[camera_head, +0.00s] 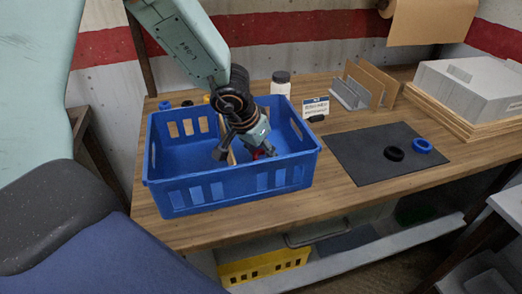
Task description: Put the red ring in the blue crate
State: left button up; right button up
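The blue crate (233,186) stands on the left part of the wooden bench. My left gripper (242,154) reaches down into the crate from above, its fingers spread apart. A small piece of the red ring (264,153) shows inside the crate, close to the right-hand finger. Most of the ring is hidden by the finger and the crate's front wall, and I cannot tell whether the finger touches it. My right gripper is not in view.
A dark mat (358,163) holds a black ring (394,153) and a blue ring (422,146). A white bottle (281,87), a small sign (315,107) and a metal bracket (349,93) stand behind. A grey box (468,88) is at right.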

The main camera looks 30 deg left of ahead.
pick_arm(q)
jog(key=o, duration=0.3)
jog(key=shift+d, duration=0.1)
jog(key=shift+o, duration=0.2)
jog(key=shift+r, duration=0.1)
jog(key=shift+r, duration=0.15)
jog(key=p+v, duration=0.8)
jog(key=v, duration=0.4)
jog(key=shift+w, duration=0.15)
